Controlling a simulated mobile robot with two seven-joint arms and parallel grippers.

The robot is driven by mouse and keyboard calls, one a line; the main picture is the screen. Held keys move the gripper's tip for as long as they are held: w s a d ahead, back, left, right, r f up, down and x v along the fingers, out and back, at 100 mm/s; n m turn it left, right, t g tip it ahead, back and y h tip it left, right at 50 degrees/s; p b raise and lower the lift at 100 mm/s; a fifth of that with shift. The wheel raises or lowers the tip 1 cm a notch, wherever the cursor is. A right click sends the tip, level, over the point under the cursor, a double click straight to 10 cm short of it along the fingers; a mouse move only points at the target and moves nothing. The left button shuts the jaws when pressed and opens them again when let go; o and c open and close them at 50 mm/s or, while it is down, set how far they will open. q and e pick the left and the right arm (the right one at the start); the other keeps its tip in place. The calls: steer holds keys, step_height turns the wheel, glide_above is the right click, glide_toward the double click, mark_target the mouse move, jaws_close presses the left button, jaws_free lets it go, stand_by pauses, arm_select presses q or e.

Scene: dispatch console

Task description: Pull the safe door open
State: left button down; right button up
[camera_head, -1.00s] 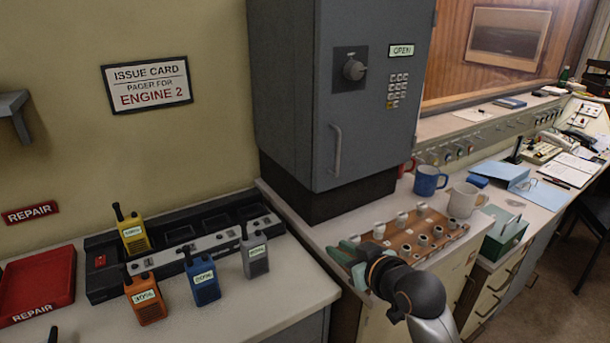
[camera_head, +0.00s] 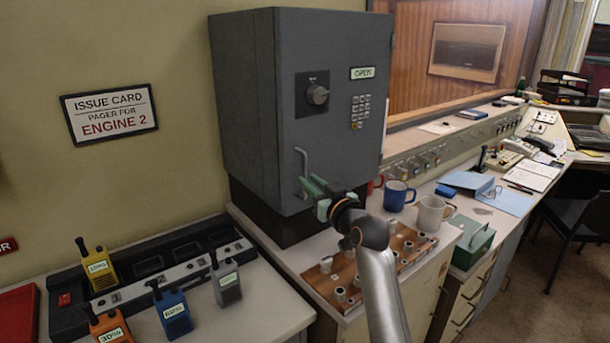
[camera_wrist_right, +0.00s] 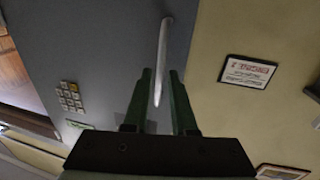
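The grey safe (camera_head: 238,110) stands on a dark plinth on the counter. Its door (camera_head: 340,140) looks shut, with a round dial (camera_head: 317,95), a keypad and an "OPEN" label. A pale bar handle (camera_head: 303,163) runs upright near the door's left edge. My right gripper (camera_head: 308,187) is at the handle's lower part. In the right wrist view, the handle (camera_wrist_right: 163,55) runs down between the two green fingertips of my right gripper (camera_wrist_right: 161,76). The fingers are apart, with small gaps beside the bar. My left gripper is not in view.
A blue mug (camera_head: 398,196), a white mug (camera_head: 430,213) and a green box (camera_head: 471,243) stand to the right. Several radios and a charger rack (camera_head: 70,318) are at left.

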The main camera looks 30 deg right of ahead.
mark_target(306, 178)
steer(key=shift+w+d, duration=0.15)
steer(key=shift+w, duration=1.45)
jaws_close()
stand_by(0.3)
